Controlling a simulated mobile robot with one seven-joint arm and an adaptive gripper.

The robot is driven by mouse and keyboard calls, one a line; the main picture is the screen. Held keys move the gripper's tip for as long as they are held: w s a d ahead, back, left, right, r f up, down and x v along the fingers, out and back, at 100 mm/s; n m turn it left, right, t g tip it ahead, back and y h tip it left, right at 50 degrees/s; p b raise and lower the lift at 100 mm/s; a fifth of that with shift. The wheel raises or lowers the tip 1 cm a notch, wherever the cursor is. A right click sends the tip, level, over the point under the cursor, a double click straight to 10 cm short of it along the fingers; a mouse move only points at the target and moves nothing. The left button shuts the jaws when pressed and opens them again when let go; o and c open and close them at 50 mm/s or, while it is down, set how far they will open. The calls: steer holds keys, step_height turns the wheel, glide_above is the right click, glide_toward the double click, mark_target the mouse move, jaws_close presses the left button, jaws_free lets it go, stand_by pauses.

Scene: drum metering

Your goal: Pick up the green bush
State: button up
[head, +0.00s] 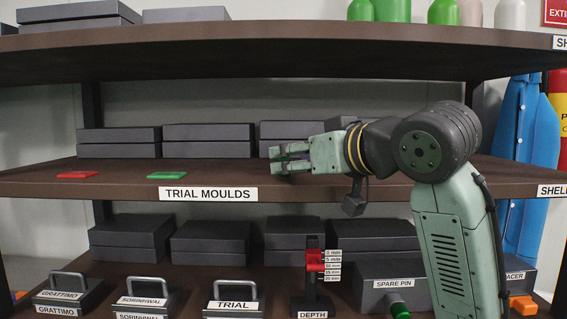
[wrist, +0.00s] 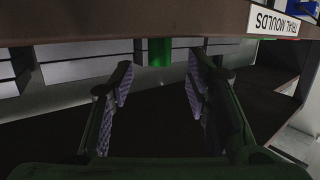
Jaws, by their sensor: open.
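A green cylinder, which looks like the green bush (wrist: 160,52), shows in the wrist view, whose picture is upside down. It stands at the shelf by the dark brown front edge, beyond my fingertips and in line with the gap between them. My gripper (wrist: 159,70) is open, with one ridged finger pad on each side and nothing between them. In the head view my gripper (head: 280,158) reaches left, just above the middle shelf (head: 120,188). I cannot make out the bush there; my gripper seems to hide it.
A green plate (head: 166,175) and a red plate (head: 77,174) lie left of my gripper on the middle shelf. Dark boxes (head: 209,140) line its back. The upper shelf (head: 250,42) runs overhead. A depth stand (head: 313,280) and labelled blocks (head: 234,300) stand below.

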mark_target(285, 159)
steer(key=p+x, duration=0.1)
steer(key=x, duration=0.3)
steer(key=shift+w, duration=0.2)
steer(key=shift+c, duration=0.4)
jaws_close()
